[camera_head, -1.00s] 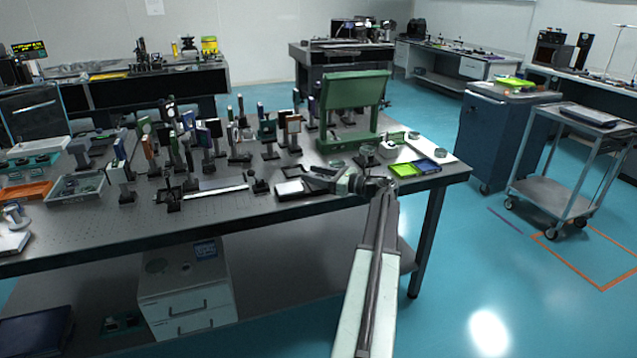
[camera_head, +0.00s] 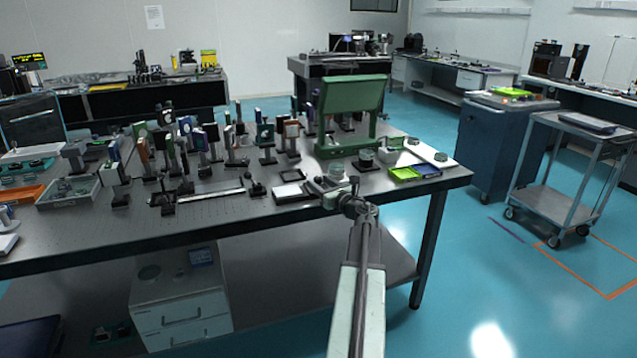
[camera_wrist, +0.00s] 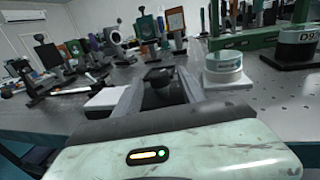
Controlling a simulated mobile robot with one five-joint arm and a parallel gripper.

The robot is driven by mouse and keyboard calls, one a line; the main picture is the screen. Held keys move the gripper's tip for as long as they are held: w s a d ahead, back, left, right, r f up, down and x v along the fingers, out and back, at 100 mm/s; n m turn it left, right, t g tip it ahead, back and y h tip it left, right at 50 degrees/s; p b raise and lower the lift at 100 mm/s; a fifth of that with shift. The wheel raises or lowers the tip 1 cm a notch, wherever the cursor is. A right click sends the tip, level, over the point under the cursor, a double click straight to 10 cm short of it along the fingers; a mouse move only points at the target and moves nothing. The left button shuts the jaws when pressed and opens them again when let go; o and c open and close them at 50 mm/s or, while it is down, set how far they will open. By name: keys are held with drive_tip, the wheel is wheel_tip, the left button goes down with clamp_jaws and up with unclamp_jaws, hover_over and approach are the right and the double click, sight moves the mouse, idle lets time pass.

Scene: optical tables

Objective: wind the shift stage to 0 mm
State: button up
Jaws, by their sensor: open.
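My gripper (camera_head: 322,184) is low over the near right part of the optical table, fingers pointing away and left. In the wrist view the open fingers (camera_wrist: 160,92) frame a dark round-topped piece (camera_wrist: 158,76) on a dark base; no contact shows. I cannot tell whether this piece belongs to the shift stage. A long pale rail (camera_head: 212,194) with dark mounts lies left of the gripper, with a small black knob-like piece (camera_head: 257,188) by its right end. No scale reading is legible.
A white-and-black square plate (camera_head: 292,191) lies left of my gripper. A clear round jar (camera_head: 337,171) stands close behind it. Bare table lies along the front edge.

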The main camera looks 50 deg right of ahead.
drive_tip(key=shift+x, duration=1)
drive_tip(key=shift+s, duration=0.1)
clamp_jaws()
drive_tip(key=shift+d+n+y, duration=0.1)
drive_tip(key=shift+n+y, duration=0.2)
drive_tip(key=shift+y, duration=0.1)
drive_tip(key=shift+d+n+t+y, duration=0.15)
drive_tip(key=shift+n+t+y, duration=0.35)
drive_tip(key=shift+y, duration=0.4)
drive_tip(key=n+y, duration=0.2)
drive_tip(key=y, duration=0.1)
drive_tip(key=shift+n+y, duration=0.3)
drive_tip(key=shift+y, duration=0.1)
drive_tip(key=n+y, duration=0.3)
drive_tip(key=y, duration=0.1)
drive_tip(key=shift+y, duration=0.3)
drive_tip(key=shift+a+n+g+y, duration=0.2)
drive_tip(key=shift+n+g+y, duration=0.1)
drive_tip(key=shift+y, duration=0.2)
drive_tip(key=shift+a, duration=0.1)
